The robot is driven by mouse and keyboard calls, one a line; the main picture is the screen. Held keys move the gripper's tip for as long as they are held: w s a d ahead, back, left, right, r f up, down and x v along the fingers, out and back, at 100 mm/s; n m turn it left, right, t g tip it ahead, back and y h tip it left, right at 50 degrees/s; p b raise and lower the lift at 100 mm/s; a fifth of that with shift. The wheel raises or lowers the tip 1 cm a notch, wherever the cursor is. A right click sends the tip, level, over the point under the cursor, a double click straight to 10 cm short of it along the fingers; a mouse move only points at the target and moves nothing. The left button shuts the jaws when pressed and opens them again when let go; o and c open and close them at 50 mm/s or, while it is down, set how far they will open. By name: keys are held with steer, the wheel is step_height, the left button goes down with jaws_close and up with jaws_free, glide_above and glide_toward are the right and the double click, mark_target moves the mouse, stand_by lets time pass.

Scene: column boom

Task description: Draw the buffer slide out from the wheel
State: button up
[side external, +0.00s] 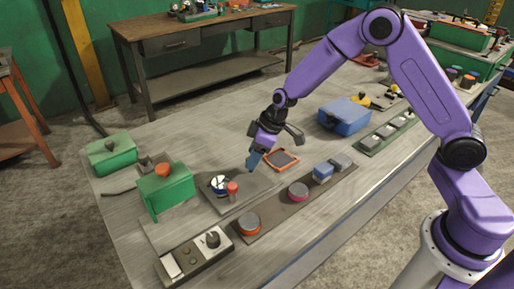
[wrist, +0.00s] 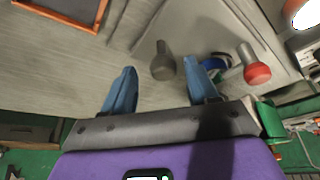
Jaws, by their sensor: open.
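My gripper (side external: 253,162) is open, its blue fingers pointing down beside the grey plate (side external: 245,200) of the wheel unit. In the wrist view, my fingertips (wrist: 160,68) show on either side of a grey round-headed knob (wrist: 163,68), with nothing gripped. I cannot tell whether this knob belongs to the buffer slide. The small white and dark wheel (side external: 219,185) stands on the plate beside a red-topped post (side external: 232,187). In the wrist view the wheel (wrist: 226,64) is partly hidden behind my right finger, with the red knob (wrist: 256,72) to its right.
An orange-framed tray (side external: 295,153) lies just behind my gripper. A green box with an orange button (side external: 166,192) stands left, and a strip with several round and square blocks (side external: 270,212) runs in front. A blue box (side external: 344,117) is at the back right.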

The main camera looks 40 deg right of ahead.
steer(key=v, duration=1.7)
steer(key=shift+r, duration=0.2)
steer(key=shift+s, duration=0.15)
steer(key=s+a+n+g+h, duration=0.1)
steer(key=s+a+n+g, duration=0.15)
steer(key=s, duration=1.45)
steer(key=s+d+f+n+h, duration=0.1)
steer(key=s+d, duration=0.4)
steer(key=s, duration=0.8)
steer(key=shift+s+f+h, duration=0.2)
steer(key=shift+f+h, duration=0.2)
steer(key=shift+f, duration=0.35)
steer(key=shift+g, duration=0.25)
